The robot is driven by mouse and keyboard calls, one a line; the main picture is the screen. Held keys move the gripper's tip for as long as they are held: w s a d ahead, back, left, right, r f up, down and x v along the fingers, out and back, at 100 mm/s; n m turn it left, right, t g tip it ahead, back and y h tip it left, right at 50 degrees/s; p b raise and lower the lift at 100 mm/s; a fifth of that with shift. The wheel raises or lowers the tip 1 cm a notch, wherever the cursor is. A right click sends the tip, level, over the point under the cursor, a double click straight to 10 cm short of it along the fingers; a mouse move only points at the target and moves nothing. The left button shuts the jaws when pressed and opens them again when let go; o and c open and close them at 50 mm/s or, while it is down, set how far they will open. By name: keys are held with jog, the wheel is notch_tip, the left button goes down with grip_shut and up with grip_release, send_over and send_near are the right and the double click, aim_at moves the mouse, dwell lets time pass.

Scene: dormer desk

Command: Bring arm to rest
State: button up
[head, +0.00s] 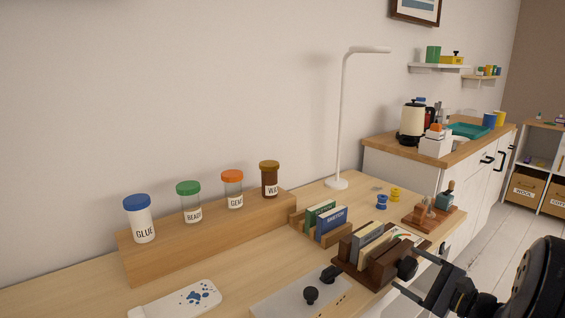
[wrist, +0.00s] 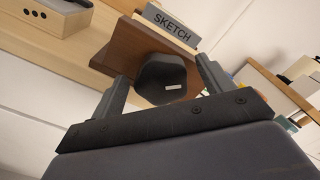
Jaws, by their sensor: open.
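My gripper (head: 405,269) is at the lower right in the head view, at the front of a dark brown wooden book holder (head: 379,279). Its two fingers are apart. In the wrist view my gripper (wrist: 161,70) has a black knob (wrist: 163,82) between its fingers, on the face of the brown holder (wrist: 121,48). I cannot tell whether the fingers touch the knob. A grey book marked SKETCH (wrist: 171,24) stands behind the holder's face. My arm (head: 535,285) reaches in from the right edge of the head view.
The wooden desk (head: 80,296) carries a stepped rack (head: 205,238) of labelled jars, a grey plate with black knobs (head: 285,297), a smaller book holder (head: 304,225), blue and yellow spools and a white lamp (head: 342,120). A counter (head: 430,154) stands at the back right.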

jog(key=shift+d+r+m+p, duration=0.1)
jog(key=shift+m+p, duration=1.6)
jog(key=shift+p, duration=0.2)
